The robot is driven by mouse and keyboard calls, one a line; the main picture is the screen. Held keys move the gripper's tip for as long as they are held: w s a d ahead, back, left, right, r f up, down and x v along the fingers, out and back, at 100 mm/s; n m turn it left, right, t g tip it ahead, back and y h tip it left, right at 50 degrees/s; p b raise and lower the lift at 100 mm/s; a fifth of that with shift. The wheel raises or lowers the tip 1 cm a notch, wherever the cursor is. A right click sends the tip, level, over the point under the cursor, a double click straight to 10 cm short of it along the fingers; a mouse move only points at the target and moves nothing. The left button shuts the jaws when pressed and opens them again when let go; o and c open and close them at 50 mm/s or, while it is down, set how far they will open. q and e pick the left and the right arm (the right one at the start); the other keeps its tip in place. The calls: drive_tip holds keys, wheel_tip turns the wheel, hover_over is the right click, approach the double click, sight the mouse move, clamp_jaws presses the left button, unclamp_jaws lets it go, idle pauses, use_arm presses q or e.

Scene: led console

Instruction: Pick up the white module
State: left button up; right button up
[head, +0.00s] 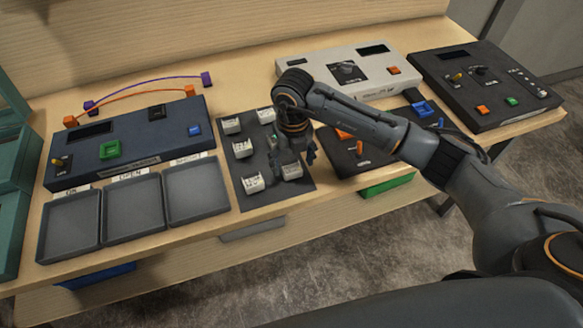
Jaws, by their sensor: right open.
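Several small white modules sit spaced apart on a dark mat (222,163) in the middle of the bench. One white module (252,183) is at the front left of the mat, and another white module (291,171) is at the front right, partly hidden by my gripper. Others are a middle-left module (242,149), a back-left module (231,126) and a back-right module (264,115). My right gripper (292,160) points down over the mat's right side, open, close to the front-right module. I cannot tell whether it touches that module. My left gripper is out of view.
Three grey trays (133,237) lie left of the mat, before a dark blue console (128,143). A dark panel (345,160) is close on the right. A white console (345,72) and black console (484,84) stand behind and right.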

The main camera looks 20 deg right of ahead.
sight(292, 167)
wheel_tip(292, 167, down, 2)
drive_tip(key=shift+f+p, duration=0.25)
drive_tip(key=shift+p, duration=0.2)
drive_tip(key=shift+w+f, duration=0.1)
drive_tip(key=shift+f, duration=0.45)
drive_tip(key=c, duration=1.3)
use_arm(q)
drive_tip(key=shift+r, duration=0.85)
use_arm(e)
drive_tip(key=shift+o, duration=0.2)
